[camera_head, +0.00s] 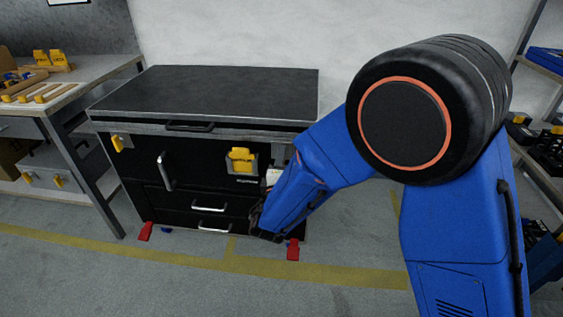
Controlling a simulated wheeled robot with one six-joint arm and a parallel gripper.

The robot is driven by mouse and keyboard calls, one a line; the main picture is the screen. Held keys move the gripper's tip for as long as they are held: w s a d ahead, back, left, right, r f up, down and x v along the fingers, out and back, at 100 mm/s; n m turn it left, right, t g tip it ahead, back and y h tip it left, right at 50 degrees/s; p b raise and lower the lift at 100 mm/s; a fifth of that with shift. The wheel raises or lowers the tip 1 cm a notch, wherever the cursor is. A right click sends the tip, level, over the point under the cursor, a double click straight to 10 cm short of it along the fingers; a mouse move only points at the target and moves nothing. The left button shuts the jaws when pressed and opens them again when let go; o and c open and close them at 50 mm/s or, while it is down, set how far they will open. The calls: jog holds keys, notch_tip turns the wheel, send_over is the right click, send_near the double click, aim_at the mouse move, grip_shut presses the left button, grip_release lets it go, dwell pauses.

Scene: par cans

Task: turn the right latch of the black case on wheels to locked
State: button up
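The black case on wheels (215,92) stands against the wall, with a dark flat top and a front with drawers and silver handles. A yellow latch (117,143) on a small metal plate is at the upper left of the front. A second yellow piece (241,158) on a wider metal plate is right of the middle; I cannot tell whether it is the right latch. My blue arm covers part of the front's right end. My gripper (262,222) is dark and small, low before the case's right side; its fingers are unclear.
Red pedals (146,231) (293,249) stick out at the case's base. A workbench (68,98) with tools stands at the left, shelves (542,140) at the right. The floor in front, with yellow lines, is clear.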

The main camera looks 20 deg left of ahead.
jog(key=shift+f, duration=0.1)
dwell(0.4)
jog(key=o, duration=1)
jog(key=shift+o, duration=0.2)
jog(key=v, duration=1.7)
jog(key=shift+s, duration=0.25)
